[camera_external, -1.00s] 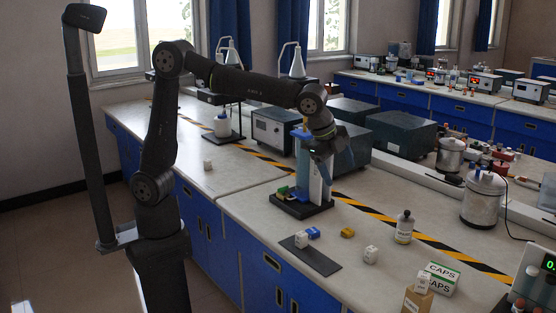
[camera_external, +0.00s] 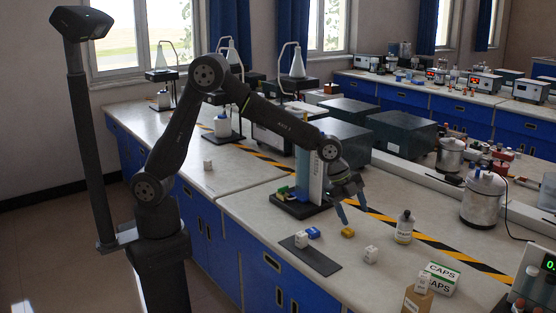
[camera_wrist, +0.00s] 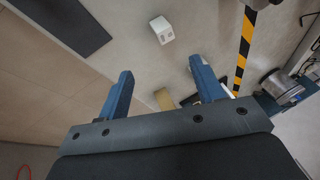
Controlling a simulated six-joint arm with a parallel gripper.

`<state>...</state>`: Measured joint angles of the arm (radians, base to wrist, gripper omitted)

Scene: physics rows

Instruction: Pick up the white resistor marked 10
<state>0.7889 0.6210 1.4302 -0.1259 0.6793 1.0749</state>
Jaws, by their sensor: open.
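Several small white blocks are in the external view, with markings too small to read, so I cannot tell which is marked 10. One white block (camera_external: 371,254) stands on the bench right of the dark mat. It seems to be the white block (camera_wrist: 161,29) with dark marks at the top of the wrist view. Another white block (camera_external: 301,240) sits on the mat beside a blue block (camera_external: 313,232). A third white block (camera_external: 208,164) is farther left. My gripper (camera_external: 352,208) is open and empty above the bench, near a yellow block (camera_external: 347,232); its fingers (camera_wrist: 160,75) point down.
The dark mat (camera_external: 322,262) lies near the bench's front edge. A white bottle (camera_external: 404,228), a CAPS box (camera_external: 443,278) and a cardboard box (camera_external: 416,303) stand to the right. A blue-and-white stand (camera_external: 307,180) is behind my gripper. Bare bench surrounds the right-hand white block.

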